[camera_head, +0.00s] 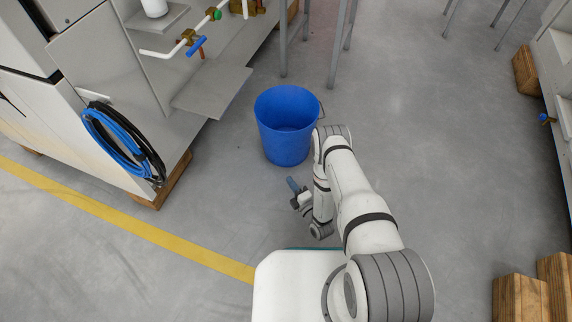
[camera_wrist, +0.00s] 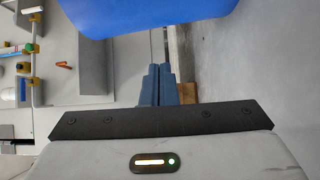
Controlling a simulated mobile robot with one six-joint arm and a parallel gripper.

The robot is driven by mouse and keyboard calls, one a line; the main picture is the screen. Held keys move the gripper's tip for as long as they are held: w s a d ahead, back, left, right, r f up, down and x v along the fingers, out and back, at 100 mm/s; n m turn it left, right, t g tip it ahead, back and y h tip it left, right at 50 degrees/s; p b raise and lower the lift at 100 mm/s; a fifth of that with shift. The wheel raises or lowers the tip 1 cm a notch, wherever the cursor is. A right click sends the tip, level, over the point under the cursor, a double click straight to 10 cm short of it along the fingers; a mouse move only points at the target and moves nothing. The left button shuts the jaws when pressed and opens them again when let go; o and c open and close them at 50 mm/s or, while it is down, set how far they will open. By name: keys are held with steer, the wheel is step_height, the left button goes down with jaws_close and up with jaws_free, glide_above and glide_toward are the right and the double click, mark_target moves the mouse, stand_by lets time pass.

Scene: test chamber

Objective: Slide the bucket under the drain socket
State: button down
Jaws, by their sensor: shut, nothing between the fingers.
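A blue bucket (camera_head: 286,140) stands upright on the grey floor, right of the machine's grey shelf plate, with its handle at the right rim. It also fills the top of the wrist view (camera_wrist: 145,14). My gripper (camera_head: 292,184) is low, on the near side of the bucket, with a small gap between them. In the wrist view its blue fingers (camera_wrist: 158,72) are together with nothing between them. I cannot tell which fitting is the drain socket. White piping (camera_head: 160,54) with a blue-handled valve (camera_head: 196,46) is on the machine, up and left of the bucket.
The grey shelf plate (camera_head: 211,90) juts out left of the bucket. Metal legs (camera_head: 338,45) stand behind it. Coiled blue and black hoses (camera_head: 122,140) hang on the machine's side. Wooden blocks (camera_head: 520,298) lie at lower right. The floor right of the bucket is clear.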

steer(key=b, duration=0.4)
glide_toward(277, 149)
steer(key=a, duration=0.4)
steer(key=w, duration=0.1)
steer(key=w+b, duration=0.1)
steer(key=w, duration=0.1)
steer(key=w+d+b, duration=0.1)
steer(key=shift+w+f, duration=0.15)
steer(key=shift+f, duration=0.25)
steer(key=shift+w+r, duration=0.1)
steer(key=shift+w, duration=0.25)
